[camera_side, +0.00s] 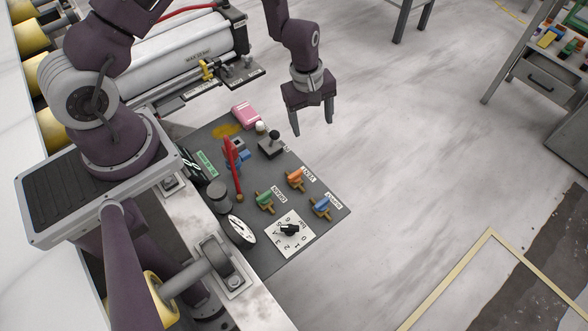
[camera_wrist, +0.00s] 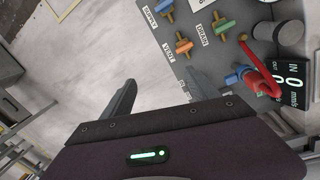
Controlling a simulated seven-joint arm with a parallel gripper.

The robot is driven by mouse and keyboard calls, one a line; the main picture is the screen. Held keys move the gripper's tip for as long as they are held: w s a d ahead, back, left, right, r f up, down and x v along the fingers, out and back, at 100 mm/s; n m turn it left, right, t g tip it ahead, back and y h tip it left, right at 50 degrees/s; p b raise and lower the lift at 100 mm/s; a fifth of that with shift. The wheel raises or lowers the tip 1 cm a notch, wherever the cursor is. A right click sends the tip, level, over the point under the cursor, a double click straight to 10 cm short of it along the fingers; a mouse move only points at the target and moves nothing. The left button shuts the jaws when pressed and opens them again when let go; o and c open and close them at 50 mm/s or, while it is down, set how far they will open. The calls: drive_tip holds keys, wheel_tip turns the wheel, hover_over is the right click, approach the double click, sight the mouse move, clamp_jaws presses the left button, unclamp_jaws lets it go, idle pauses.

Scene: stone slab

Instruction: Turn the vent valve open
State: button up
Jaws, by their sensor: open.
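The vent valve has an orange handle (camera_side: 296,179) on a brass body and sits on the dark grey panel (camera_side: 328,226) beside a label reading VENT. It also shows in the wrist view, as an orange handle (camera_wrist: 183,46) at the upper middle. A green valve (camera_side: 264,199) labelled DRAIN and a blue valve (camera_side: 321,205) labelled SUPPLY stand on either side of it. My gripper (camera_side: 312,128) is open and empty, pointing down, raised and apart from the valves. In the wrist view its fingers (camera_wrist: 160,88) show below the vent valve with nothing between them.
The panel also carries a red lever (camera_side: 233,170), a black joystick (camera_side: 272,145), a rotary dial (camera_side: 289,231), a round gauge (camera_side: 239,229), a grey cylinder (camera_side: 218,196) and a pink object (camera_side: 245,115).

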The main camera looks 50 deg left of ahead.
sight(295, 175)
drive_tip(key=s+f+n, duration=0.1)
drive_tip(key=f, duration=0.3)
drive_tip(key=s+f+n, duration=0.1)
drive_tip(key=s+f, duration=0.1)
drive_tip(key=f, duration=0.2)
drive_tip(key=s+a+f+n+g, duration=0.1)
drive_tip(key=f, duration=0.3)
drive_tip(key=shift+s+a+f+y, duration=0.1)
drive_tip(key=shift+s+f+y, duration=0.1)
drive_tip(key=shift+y, duration=0.1)
wheel_tip(295, 175, down, 7)
drive_tip(key=shift+s+f, duration=0.1)
drive_tip(key=shift+f, duration=0.05)
drive_tip(key=c, duration=1.4)
drive_tip(key=shift+o, duration=0.2)
